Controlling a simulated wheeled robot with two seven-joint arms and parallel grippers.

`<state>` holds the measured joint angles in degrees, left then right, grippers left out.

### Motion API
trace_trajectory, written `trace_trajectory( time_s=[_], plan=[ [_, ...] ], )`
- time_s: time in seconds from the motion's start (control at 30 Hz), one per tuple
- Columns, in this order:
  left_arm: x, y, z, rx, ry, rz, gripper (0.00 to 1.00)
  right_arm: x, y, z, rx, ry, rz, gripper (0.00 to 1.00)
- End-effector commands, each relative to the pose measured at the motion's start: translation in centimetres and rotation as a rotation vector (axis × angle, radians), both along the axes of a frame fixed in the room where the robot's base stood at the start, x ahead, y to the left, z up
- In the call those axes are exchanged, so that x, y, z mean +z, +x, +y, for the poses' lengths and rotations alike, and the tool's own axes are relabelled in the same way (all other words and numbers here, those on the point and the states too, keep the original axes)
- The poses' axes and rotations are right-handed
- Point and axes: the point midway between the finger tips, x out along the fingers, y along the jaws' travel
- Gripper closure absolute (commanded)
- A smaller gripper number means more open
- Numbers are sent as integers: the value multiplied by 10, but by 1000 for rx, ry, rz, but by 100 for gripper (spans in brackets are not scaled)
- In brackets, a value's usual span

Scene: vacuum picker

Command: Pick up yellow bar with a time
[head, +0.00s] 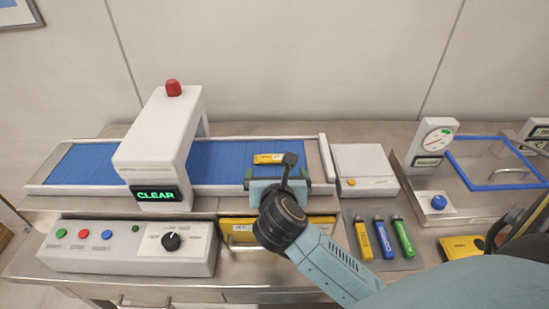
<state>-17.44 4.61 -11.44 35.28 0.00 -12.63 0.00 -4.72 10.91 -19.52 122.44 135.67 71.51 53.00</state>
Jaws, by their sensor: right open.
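A small yellow bar (268,158) with a printed label lies on the blue belt of the conveyor (222,165), near its right end. The print on it is too small to read. My right gripper (276,175) is over the belt's right end, just on the near side of the bar. It is open, and nothing shows between its jaws. Whether the bar lies partly between the fingers is hard to tell. A yellow stick (363,241) lies on a grey mat beside a blue stick (383,240) and a green stick (403,238). My left gripper is out of view.
A white arch scanner (160,135) with a green "CLEAR" display and red lamp spans the belt. A control box (125,247) stands in front. A yellow-fronted tray (237,230) is partly behind my right wrist. A white box (364,170), dial gauge and blue-rimmed bin (455,172) stand right.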

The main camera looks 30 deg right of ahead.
Motion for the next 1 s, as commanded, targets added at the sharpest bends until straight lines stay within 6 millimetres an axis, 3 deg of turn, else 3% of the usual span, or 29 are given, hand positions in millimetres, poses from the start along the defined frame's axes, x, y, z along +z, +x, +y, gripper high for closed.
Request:
trace_trajectory(
  time_s=[0.4, 0.7, 1.0],
  plan=[
    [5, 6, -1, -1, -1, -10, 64, -17, 40, -21, 1, -4, 1, 0],
    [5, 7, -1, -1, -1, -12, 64, -20, 45, -23, 1, 0, 0, 0],
    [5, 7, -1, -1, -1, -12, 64, -20, 44, -23, 1, 0, 0, 35]
  ],
)
